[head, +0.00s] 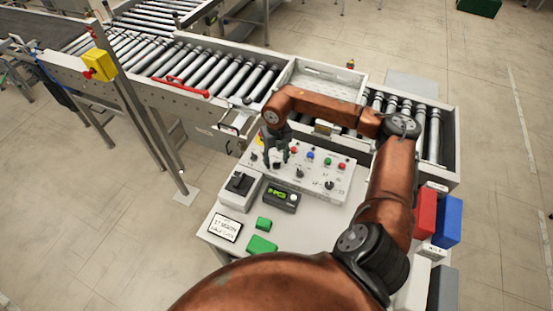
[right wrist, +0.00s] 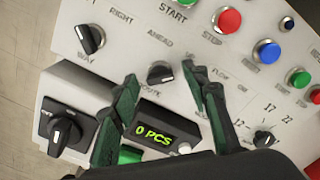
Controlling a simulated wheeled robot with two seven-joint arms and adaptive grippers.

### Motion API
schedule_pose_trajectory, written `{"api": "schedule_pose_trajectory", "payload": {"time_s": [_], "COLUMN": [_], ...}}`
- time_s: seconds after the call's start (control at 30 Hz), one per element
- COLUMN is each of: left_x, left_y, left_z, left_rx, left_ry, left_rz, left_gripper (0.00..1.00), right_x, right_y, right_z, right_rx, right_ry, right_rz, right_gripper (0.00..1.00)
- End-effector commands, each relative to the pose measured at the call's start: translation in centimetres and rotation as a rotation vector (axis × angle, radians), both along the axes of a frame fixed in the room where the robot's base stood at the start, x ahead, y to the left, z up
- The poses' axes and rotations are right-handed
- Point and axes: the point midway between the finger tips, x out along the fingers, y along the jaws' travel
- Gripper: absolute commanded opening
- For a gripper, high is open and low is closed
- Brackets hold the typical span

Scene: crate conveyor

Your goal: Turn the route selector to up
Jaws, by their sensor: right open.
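The control panel (head: 315,168) carries several black selector knobs. In the right wrist view, a small black knob (right wrist: 160,73) with a white pointer mark sits between my right fingertips. Its partly hidden label below looks like ROUTE, with AHEAD printed above left. I cannot tell its pointer setting surely. My right gripper (head: 276,157) is open over the panel's left part; it also shows in the right wrist view (right wrist: 163,77), one finger on each side of the knob. Contact is not clear. Another black knob (right wrist: 91,39) labelled WAY stands to the left. My left gripper is out of view.
A counter display (right wrist: 155,133) reads 0 PCS. A large black rotary switch (right wrist: 68,131) stands at its left. Coloured buttons, including a red one (right wrist: 228,20), line the panel's far side. Green blocks (head: 262,244) lie on the desk. A roller conveyor (head: 215,70) runs behind.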

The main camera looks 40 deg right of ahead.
Motion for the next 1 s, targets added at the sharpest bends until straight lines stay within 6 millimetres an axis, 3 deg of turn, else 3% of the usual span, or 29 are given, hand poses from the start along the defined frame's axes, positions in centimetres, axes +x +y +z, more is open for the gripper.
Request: {"api": "schedule_pose_trajectory", "payload": {"time_s": [0.23, 0.7, 1.0], "left_x": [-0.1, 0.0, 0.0], "left_y": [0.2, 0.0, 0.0], "left_z": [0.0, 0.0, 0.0], "left_rx": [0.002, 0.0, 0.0], "left_ry": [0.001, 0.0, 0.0], "left_rz": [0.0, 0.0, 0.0], "left_gripper": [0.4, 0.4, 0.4], "right_x": [0.0, 0.1, 0.0], "right_y": [-0.1, -0.1, -0.1], "right_z": [1.8, 10.7, 12.1], "right_rx": [-0.002, 0.0, 0.0], "right_ry": [-0.002, -0.002, -0.001], "right_rz": [0.0, -0.001, -0.001], "right_gripper": [0.42, 0.42, 0.42]}}
